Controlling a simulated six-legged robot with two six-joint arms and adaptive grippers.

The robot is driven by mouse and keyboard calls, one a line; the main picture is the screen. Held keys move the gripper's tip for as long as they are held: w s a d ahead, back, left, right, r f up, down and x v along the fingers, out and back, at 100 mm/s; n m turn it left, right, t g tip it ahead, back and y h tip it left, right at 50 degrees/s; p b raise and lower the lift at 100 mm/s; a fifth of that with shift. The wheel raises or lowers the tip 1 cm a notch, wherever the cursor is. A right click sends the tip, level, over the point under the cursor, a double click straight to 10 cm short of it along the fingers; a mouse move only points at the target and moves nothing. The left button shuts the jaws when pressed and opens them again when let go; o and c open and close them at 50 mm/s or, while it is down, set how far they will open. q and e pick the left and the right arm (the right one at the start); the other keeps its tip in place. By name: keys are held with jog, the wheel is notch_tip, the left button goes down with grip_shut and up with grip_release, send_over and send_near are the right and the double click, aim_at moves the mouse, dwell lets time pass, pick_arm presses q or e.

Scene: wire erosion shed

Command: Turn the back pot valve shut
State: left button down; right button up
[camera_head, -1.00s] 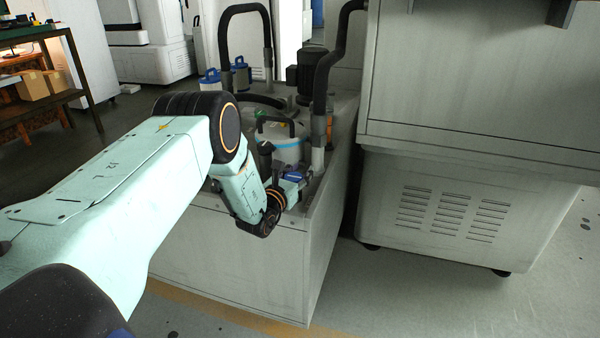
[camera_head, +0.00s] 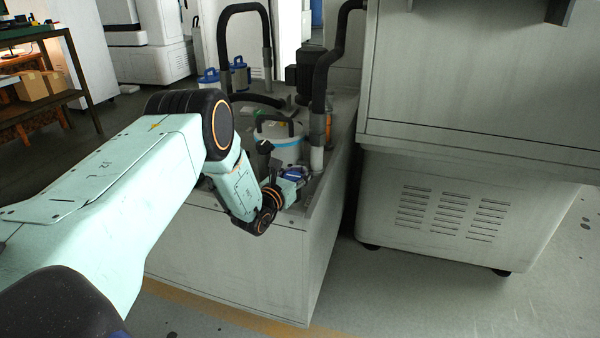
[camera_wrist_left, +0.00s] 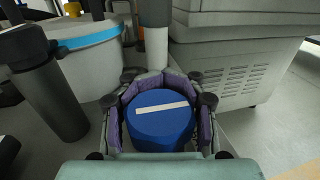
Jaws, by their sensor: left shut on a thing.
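A round blue valve knob (camera_wrist_left: 160,132) with a white stripe on top fills the middle of the left wrist view. The stripe lies nearly crosswise, its right end slightly higher. My left gripper (camera_wrist_left: 162,112) is shut on the knob, with purple finger pads around its sides. In the head view my left gripper (camera_head: 292,177) is at the front right of the grey tank unit, and a little of the blue knob (camera_head: 294,173) shows there. A white pot with a blue band (camera_head: 278,145) stands just behind it. My right gripper is not in view.
A grey upright pipe (camera_head: 317,158) with a black hose stands close behind the gripper. A dark cylinder (camera_wrist_left: 50,100) is at its left. A large grey machine cabinet (camera_head: 450,200) stands to the right. Two blue-topped canisters (camera_head: 240,76) stand farther back.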

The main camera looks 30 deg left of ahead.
pick_arm(q)
jog(key=shift+s+f+h, duration=0.2)
jog(key=shift+f+h, duration=0.2)
jog(key=shift+d+f+m+h+b, duration=0.1)
jog(key=shift+d+m+h+b, duration=0.1)
jog(key=shift+m+h+b, duration=0.8)
jog(key=m+h+b, duration=0.1)
jog(key=h+b, duration=0.1)
jog(key=d+m+g+h+b, duration=0.1)
jog(key=h+b, duration=0.1)
jog(key=h, duration=0.1)
jog(key=shift+s+m+g+b, duration=0.15)
jog(key=shift+m+g+b, duration=0.15)
jog(key=shift+m, duration=0.1)
jog(key=shift+s+d+m+g+h+b, duration=0.1)
jog(key=shift+d+m+g+h+b, duration=0.1)
jog(key=shift+m+g+h+b, duration=0.4)
jog(key=shift+s+d+m+g+h+b, duration=0.15)
jog(key=shift+m+g+h+b, duration=0.25)
jog(key=shift+h, duration=0.3)
jog(key=shift+d+m+g+h+b, duration=0.15)
jog(key=shift+m+g+h, duration=0.25)
jog(key=shift+m+h, duration=0.25)
jog(key=shift+r, duration=0.2)
jog(key=shift+h, duration=0.25)
jog(key=c, duration=1.2)
grip_release()
jog(key=shift+r, duration=0.15)
jog(key=shift+o, duration=1.2)
jog(key=shift+d, duration=0.1)
